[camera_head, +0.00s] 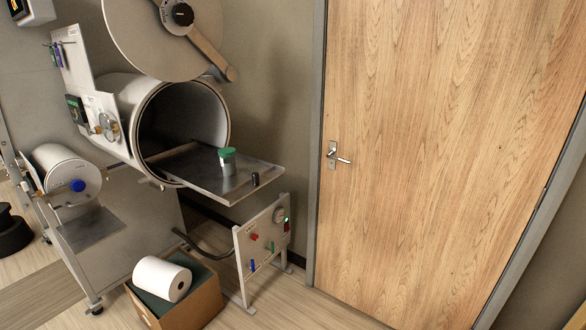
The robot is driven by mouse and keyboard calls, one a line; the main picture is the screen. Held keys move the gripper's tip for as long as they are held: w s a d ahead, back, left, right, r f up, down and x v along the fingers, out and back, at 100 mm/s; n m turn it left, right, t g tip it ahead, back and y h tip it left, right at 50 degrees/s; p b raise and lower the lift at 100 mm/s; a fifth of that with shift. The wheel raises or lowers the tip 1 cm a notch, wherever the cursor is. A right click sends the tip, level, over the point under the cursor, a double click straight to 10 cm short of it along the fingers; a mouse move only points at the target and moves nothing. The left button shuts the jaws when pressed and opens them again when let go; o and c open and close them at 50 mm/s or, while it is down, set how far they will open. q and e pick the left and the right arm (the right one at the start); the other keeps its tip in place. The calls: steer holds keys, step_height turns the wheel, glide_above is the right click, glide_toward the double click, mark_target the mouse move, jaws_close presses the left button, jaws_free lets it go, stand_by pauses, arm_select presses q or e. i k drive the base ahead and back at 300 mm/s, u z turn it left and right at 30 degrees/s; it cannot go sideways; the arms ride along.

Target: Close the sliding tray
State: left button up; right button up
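The sliding tray (204,175) is a flat metal sheet that sticks far out to the right of the round chamber opening (182,112). A small jar with a green lid (227,160) stands upright on the tray. A short black knob (255,179) stands near the tray's outer end. The chamber's inside is dark, and the tray's inner end is hard to see there. The round door (160,40) hangs open above the opening. Neither of my grippers is in view.
A small control panel (262,243) on a stand is below the tray's outer end. A cardboard box (207,302) with a white roll (161,279) is on the floor. A smaller white cylinder (65,180) is at the left. A closed wooden door (430,150) fills the right. Some floor in front is clear.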

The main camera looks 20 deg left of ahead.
mark_target(195, 164)
steer(key=k, duration=0.65)
steer(key=u, duration=0.65)
steer(key=i, duration=0.55)
steer(key=u, duration=0.7)
steer(key=i, duration=0.9)
steer(key=z, duration=0.25)
